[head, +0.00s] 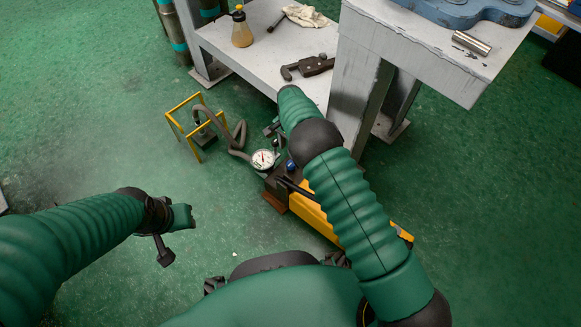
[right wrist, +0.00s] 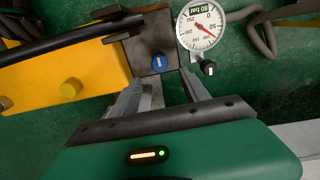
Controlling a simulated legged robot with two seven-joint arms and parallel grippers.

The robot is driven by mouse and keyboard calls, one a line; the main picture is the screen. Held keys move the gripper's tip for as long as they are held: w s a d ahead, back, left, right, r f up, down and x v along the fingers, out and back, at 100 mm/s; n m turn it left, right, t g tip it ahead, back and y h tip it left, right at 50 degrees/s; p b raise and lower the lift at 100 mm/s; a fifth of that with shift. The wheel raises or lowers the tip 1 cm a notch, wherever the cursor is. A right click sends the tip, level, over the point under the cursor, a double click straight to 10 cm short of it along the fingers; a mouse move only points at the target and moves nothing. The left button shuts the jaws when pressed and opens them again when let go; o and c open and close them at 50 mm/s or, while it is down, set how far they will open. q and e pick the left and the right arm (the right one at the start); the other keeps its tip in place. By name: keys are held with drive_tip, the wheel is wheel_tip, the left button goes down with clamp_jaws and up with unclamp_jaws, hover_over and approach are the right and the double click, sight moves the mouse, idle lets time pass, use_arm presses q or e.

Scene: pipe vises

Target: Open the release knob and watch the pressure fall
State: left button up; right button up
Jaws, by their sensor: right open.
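The release knob is a small blue knob (right wrist: 159,63) with a white mark, on the dark block of a yellow hand pump (head: 313,213). In the head view the blue knob (head: 291,165) shows beside my right arm. A round gauge (right wrist: 201,25) labelled 80 bar has a red needle pointing to the lower right; it also shows in the head view (head: 263,159). My right gripper (right wrist: 164,82) is open, its fingers on either side just below the blue knob, not closed on it. My left gripper (head: 175,232) hangs over the floor at left; its jaws are unclear.
A black lever (right wrist: 65,38) lies along the pump. A grey hose (head: 235,137) runs from it to a yellow frame (head: 196,122). A bench (head: 430,45) and lower shelf (head: 265,60) with tools stand behind. Green floor is free at left.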

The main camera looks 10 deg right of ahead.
wheel_tip(320, 180, down, 9)
drive_tip(key=b, duration=0.5)
drive_tip(key=shift+f, duration=0.2)
drive_tip(key=shift+r, duration=0.1)
drive_tip(key=shift+c, duration=0.3)
clamp_jaws()
